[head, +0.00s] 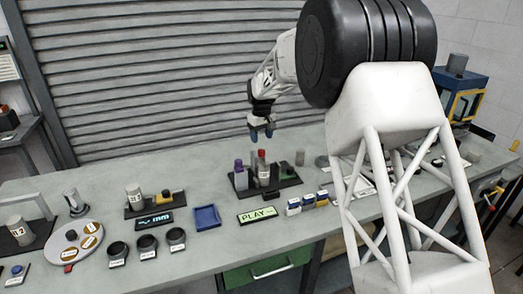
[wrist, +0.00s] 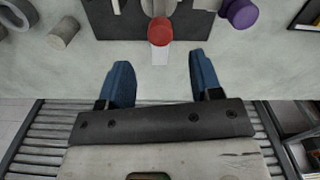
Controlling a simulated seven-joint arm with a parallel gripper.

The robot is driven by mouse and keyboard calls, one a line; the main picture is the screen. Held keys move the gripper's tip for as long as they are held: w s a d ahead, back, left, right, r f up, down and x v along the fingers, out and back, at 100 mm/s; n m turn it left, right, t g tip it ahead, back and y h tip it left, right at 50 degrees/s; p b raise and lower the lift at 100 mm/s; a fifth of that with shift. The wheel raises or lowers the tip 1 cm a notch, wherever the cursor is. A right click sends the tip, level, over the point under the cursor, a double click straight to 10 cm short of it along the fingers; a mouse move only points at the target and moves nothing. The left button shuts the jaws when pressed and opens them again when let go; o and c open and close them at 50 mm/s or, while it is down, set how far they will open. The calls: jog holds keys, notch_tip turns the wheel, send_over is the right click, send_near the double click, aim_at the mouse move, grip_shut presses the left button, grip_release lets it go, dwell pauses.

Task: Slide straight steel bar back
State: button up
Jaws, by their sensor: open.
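My gripper (head: 262,135) hangs above the back part of the bench, pointing down. In the wrist view its two blue fingers (wrist: 161,77) are spread apart with nothing between them. A red-topped grey cylinder (head: 262,170) stands on a black base plate (head: 264,191), below the gripper in the head view. Its red top (wrist: 160,31) is just beyond the fingertips in the wrist view, apart from them. I cannot make out for certain which thing is the straight steel bar.
A purple cylinder (head: 240,176) stands beside the red-topped one. A grey cylinder (wrist: 63,33) stands off to the left in the wrist view. A blue tray (head: 206,217) and PLAY sign (head: 261,215) are in front. A corrugated shutter (head: 180,70) rises behind the bench.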

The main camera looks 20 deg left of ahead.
aim_at(261, 150)
jog(key=shift+f, duration=3.15)
grip_shut()
